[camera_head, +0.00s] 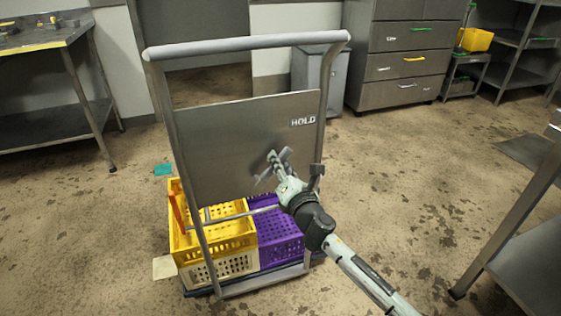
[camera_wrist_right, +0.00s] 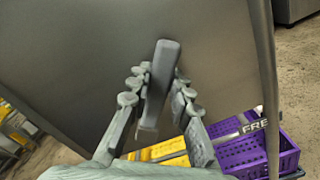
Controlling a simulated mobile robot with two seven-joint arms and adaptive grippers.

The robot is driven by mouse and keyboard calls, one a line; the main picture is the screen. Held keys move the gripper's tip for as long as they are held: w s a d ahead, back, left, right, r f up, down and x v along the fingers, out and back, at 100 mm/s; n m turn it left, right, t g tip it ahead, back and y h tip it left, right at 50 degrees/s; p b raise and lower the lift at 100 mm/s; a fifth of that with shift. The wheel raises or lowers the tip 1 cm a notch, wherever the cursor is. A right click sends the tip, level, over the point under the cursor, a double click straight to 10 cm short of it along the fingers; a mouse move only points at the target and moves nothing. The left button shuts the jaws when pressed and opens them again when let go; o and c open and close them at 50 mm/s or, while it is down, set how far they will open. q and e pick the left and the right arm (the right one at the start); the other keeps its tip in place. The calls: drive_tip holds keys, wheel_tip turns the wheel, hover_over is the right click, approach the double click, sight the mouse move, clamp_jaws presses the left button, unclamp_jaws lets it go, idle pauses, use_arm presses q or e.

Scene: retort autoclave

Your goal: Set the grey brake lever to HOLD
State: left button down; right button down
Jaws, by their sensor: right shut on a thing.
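The grey brake lever (camera_wrist_right: 158,88) is a flat bar standing in front of the trolley's metal panel (camera_head: 235,145). In the wrist view it lies between the two fingers of my right gripper (camera_wrist_right: 160,95), leaning slightly to the right at its top. My right gripper (camera_head: 274,167) is shut on it in the head view, where the fingers largely hide the lever. The HOLD label (camera_head: 303,121) is on the panel, above and right of the gripper. A FREE label (camera_wrist_right: 255,125) shows at lower right in the wrist view. My left gripper is not in view.
The trolley has a grey push handle (camera_head: 245,45) and carries a yellow crate (camera_head: 230,238) and a purple crate (camera_head: 280,240). A metal table (camera_head: 40,42) stands at left, drawers (camera_head: 405,65) at the back, another table (camera_head: 530,225) at right. Open floor lies between.

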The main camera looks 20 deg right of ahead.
drive_tip(key=c, duration=1.4)
unclamp_jaws()
drive_tip(key=shift+o, duration=0.2)
drive_tip(key=s, duration=1.2)
drive_tip(key=shift+d, duration=0.15)
